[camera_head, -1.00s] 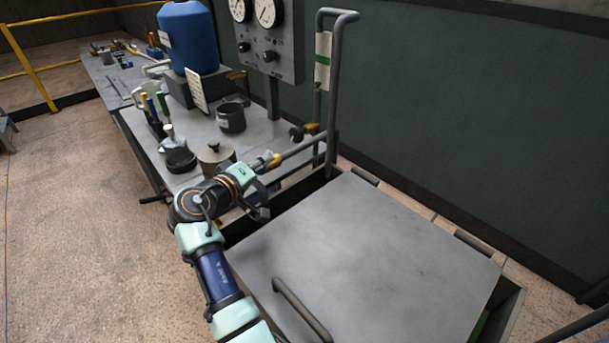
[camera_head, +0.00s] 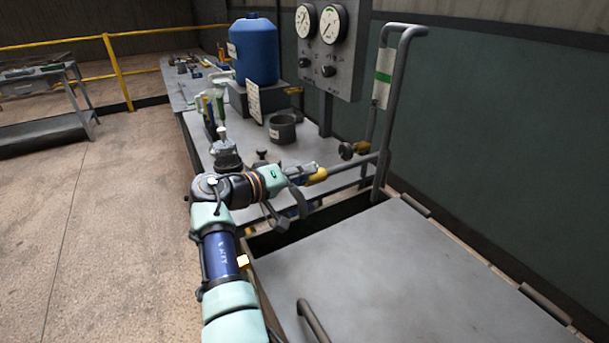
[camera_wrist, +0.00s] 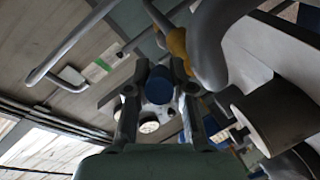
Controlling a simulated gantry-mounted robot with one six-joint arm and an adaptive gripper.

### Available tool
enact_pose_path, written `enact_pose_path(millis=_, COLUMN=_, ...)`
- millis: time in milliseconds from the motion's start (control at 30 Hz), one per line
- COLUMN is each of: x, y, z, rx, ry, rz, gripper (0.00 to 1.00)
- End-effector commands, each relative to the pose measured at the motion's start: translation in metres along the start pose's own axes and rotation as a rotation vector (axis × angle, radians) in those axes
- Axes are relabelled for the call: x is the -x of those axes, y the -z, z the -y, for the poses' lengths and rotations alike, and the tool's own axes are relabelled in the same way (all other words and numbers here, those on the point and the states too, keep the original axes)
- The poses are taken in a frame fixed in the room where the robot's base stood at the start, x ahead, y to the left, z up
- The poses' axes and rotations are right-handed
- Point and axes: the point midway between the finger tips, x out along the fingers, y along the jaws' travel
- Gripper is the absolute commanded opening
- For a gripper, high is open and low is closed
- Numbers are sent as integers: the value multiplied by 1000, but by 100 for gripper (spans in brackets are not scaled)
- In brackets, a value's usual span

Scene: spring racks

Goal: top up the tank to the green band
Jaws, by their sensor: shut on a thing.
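The tank (camera_head: 400,265) has a flat grey lid with a bar handle, in the front right of the head view. A pale strip with the green band (camera_head: 384,77) stands on the upright pipe behind it. The band also shows in the wrist view (camera_wrist: 102,64). The liquid level cannot be read. My gripper (camera_head: 287,208) is beside the yellow-collared pipe (camera_head: 316,175), at the tank's back left corner. In the wrist view its dark fingers (camera_wrist: 158,100) are shut on a blue rounded part (camera_wrist: 159,85). What this part belongs to is partly hidden.
A bench (camera_head: 205,150) behind my arm holds a blue drum (camera_head: 253,50), a dark pot (camera_head: 282,128) and tools. A gauge panel (camera_head: 327,50) stands above it. A yellow railing (camera_head: 115,70) is at the back left. The floor (camera_head: 100,230) at left is clear.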

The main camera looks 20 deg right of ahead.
Motion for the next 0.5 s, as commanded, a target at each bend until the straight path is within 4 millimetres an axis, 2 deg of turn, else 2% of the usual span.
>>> enact_pose_path(millis=133, x=0, y=0, z=0, rx=0, ry=0, rz=1, gripper=0)
enact_pose_path(millis=167, x=0, y=0, z=0, rx=0, ry=0, rz=1, gripper=27)
enact_pose_path(millis=300, x=0, y=0, z=0, rx=0, ry=0, rz=0, gripper=48)
enact_pose_path(millis=500, x=0, y=0, z=0, rx=1, ry=1, rz=0, gripper=48)
